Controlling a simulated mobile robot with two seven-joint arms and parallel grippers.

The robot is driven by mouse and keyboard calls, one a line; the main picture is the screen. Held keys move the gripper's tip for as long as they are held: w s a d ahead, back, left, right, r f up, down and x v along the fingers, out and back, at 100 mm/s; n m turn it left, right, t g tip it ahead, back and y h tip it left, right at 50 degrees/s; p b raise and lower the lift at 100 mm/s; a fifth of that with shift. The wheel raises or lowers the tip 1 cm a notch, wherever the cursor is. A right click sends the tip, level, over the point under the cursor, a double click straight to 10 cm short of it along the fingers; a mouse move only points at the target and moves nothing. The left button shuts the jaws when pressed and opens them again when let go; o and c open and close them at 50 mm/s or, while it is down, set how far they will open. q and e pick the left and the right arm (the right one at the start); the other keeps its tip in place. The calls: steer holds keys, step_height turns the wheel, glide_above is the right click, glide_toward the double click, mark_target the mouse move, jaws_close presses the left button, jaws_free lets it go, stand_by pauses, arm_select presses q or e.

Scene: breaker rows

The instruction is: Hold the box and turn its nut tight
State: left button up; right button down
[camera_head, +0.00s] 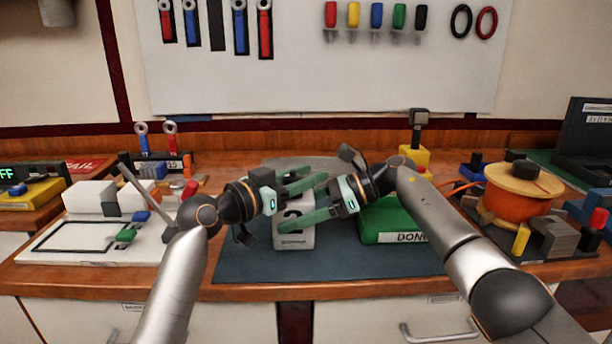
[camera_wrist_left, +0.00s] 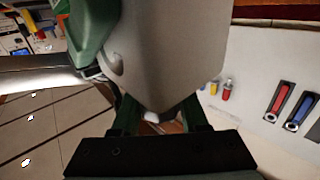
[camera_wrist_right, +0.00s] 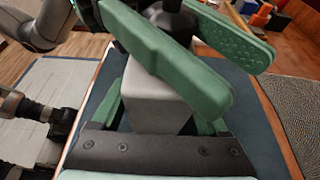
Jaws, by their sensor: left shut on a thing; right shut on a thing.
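The pale grey box (camera_head: 293,239), marked with a 2, is upright on the dark mat in the head view. My right gripper (camera_head: 298,222) is shut on the box. In the right wrist view the box (camera_wrist_right: 150,108) shows between the right fingers. My left gripper (camera_head: 305,181) is higher, over the top of the box. In the right wrist view its green fingers lie on either side of a dark nut (camera_wrist_right: 172,17), and it is shut on that nut. In the left wrist view a large grey surface fills the middle and hides the nut.
A green tray labelled DONE (camera_head: 385,222) is just right of the box, partly behind my right arm. A white fixture board (camera_head: 80,248) is at left. An orange spool (camera_head: 520,195) and blocks crowd the right. The mat (camera_head: 245,262) is clear in front.

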arm_select(q)
jaws_close()
steer(key=m+g, duration=0.1)
steer(key=m+g+h, duration=0.1)
steer(key=shift+s+d+f+g+h, duration=0.1)
steer(key=shift+s+d+g+h, duration=0.1)
steer(key=shift+g+h, duration=0.1)
steer(key=shift+s+d+m+g+h, duration=0.1)
steer(key=shift+s+m+g+h, duration=0.1)
steer(key=shift+m+g+h, duration=0.6)
steer(key=shift+s+m+g+h, duration=0.2)
steer(key=shift+m+g, duration=0.4)
steer(key=shift+g, duration=0.6)
steer(key=o, duration=1.2)
jaws_free()
steer(key=shift+c, duration=0.2)
steer(key=v, duration=0.7)
steer(key=shift+a, duration=0.25)
